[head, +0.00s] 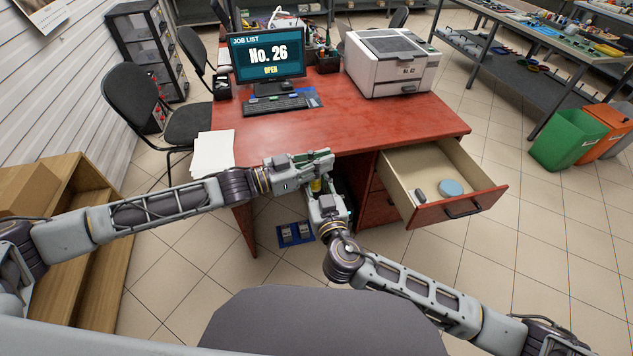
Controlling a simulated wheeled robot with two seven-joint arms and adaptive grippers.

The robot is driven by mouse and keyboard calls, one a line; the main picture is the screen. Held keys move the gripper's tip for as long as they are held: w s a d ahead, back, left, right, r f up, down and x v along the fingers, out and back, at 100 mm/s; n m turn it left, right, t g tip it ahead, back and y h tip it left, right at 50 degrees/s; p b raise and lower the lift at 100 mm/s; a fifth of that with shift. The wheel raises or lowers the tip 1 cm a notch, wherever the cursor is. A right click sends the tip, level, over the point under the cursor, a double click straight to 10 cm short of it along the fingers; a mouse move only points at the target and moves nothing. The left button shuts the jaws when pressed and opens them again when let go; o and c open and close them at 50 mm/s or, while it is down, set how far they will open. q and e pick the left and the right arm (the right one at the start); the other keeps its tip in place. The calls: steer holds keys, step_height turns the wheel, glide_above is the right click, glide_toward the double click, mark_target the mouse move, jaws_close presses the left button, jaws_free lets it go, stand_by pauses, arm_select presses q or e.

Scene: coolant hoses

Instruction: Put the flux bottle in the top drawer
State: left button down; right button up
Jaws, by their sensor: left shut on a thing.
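The flux bottle, a small yellow piece (316,186), shows between my two grippers in front of the desk; most of it is hidden. My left gripper (318,163) is shut on it from above. My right gripper (322,196) is just below, close against the bottle; whether its fingers are open or shut is hidden. The top drawer (400,162) is pulled out to the right of both grippers. It holds a round blue tin (451,188) and a small grey object (420,195).
The red desk (350,125) carries a monitor (268,57), a keyboard (275,104), papers (213,152) and a printer (390,62). Its front middle is clear. A black chair (135,100) stands left; green (568,140) and orange bins stand right.

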steer(key=shift+d, duration=0.1)
steer(key=shift+c, duration=1.2)
arm_select(q)
steer(key=c, duration=1.5)
jaws_free()
steer(key=shift+c, duration=0.2)
arm_select(e)
steer(key=shift+c, duration=0.5)
arm_select(q)
steer(key=shift+o, duration=1)
arm_select(e)
jaws_close()
arm_select(q)
steer(key=shift+s, duration=0.15)
steer(key=shift+a, duration=0.15)
steer(key=shift+s+a, duration=0.2)
steer(key=shift+a, duration=0.45)
steer(key=v, duration=1)
steer(key=shift+s, duration=0.15)
steer(key=shift+a, duration=0.1)
